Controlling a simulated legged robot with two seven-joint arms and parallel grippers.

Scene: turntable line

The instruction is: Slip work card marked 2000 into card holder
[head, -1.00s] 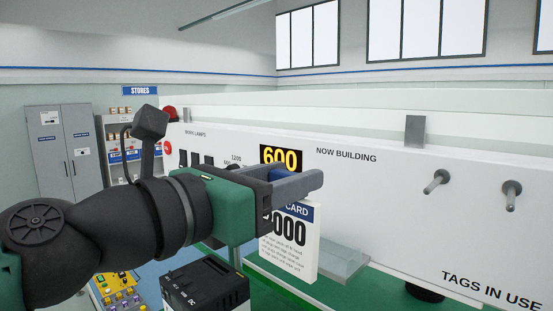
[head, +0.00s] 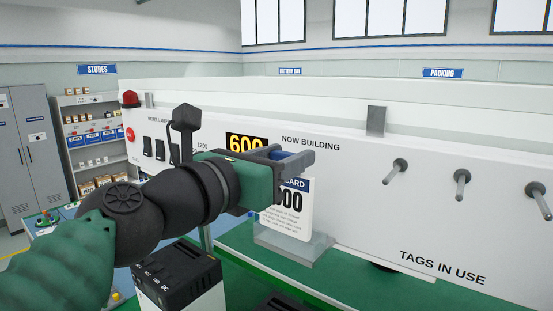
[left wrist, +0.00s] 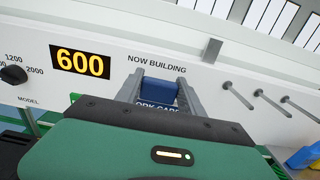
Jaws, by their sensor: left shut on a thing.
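My left gripper (head: 300,158) is shut on the work card (head: 290,215), gripping the blue piece at its top. The white card hangs upright below the fingers, with a blue "CARD" header and large black digits. Only the last zeros show; my gripper covers the first part of the number. The clear card holder (head: 312,250) is on the white panel's lower front. The card's lower end overlaps the holder; I cannot tell whether it is inside or just in front. In the left wrist view the card's header (left wrist: 157,107) shows between the fingers. My right gripper is not in view.
The white panel (head: 350,185) carries a yellow "600" display (head: 246,143) and several pegs at right, including one peg (head: 396,171). A black-topped box (head: 177,275) stands below my arm. Shelves (head: 92,140) are at the far left.

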